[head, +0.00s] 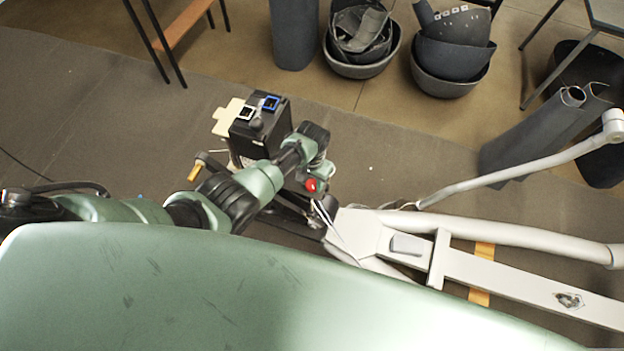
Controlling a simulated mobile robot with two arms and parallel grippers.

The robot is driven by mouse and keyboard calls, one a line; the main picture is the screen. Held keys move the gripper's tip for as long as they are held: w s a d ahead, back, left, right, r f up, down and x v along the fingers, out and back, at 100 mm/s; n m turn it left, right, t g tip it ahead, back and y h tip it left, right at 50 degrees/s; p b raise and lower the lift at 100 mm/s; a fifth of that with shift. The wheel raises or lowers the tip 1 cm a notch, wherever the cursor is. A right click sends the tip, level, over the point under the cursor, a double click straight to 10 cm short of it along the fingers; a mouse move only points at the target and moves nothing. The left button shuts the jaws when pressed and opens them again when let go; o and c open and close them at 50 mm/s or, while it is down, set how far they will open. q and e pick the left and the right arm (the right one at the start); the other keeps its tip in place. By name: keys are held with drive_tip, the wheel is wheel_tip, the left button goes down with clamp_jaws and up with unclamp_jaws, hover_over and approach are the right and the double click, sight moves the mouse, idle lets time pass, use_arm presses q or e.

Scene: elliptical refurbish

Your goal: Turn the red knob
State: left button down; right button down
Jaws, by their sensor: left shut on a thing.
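The red knob (311,185) shows as a small round red spot at the middle of the head view, beside the left end of the white machine frame (470,268). My left arm comes in from the left and bends down to it. My left gripper (317,181) is at the knob and shut on it. The wrist hides much of the fingers and the knob's mount. My right gripper is not in view.
A black box (258,128) with a blue and a white socket stands just behind my left wrist. A long pale bar (510,174) slants up to the right. Dark bins (362,60) stand at the back. The grey mat (110,110) at left is mostly clear.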

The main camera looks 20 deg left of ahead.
sight(312, 184)
use_arm(q)
drive_tip(key=n, duration=0.3)
drive_tip(key=shift+n+p, duration=0.3)
drive_tip(key=shift+n, duration=2.1)
drive_tip(key=c, duration=0.9)
unclamp_jaws()
wheel_tip(312, 184, up, 7)
drive_tip(key=p, duration=0.2)
drive_tip(key=shift+f+p, duration=0.15)
drive_tip(key=shift+p, duration=0.25)
drive_tip(key=shift+r, duration=0.6)
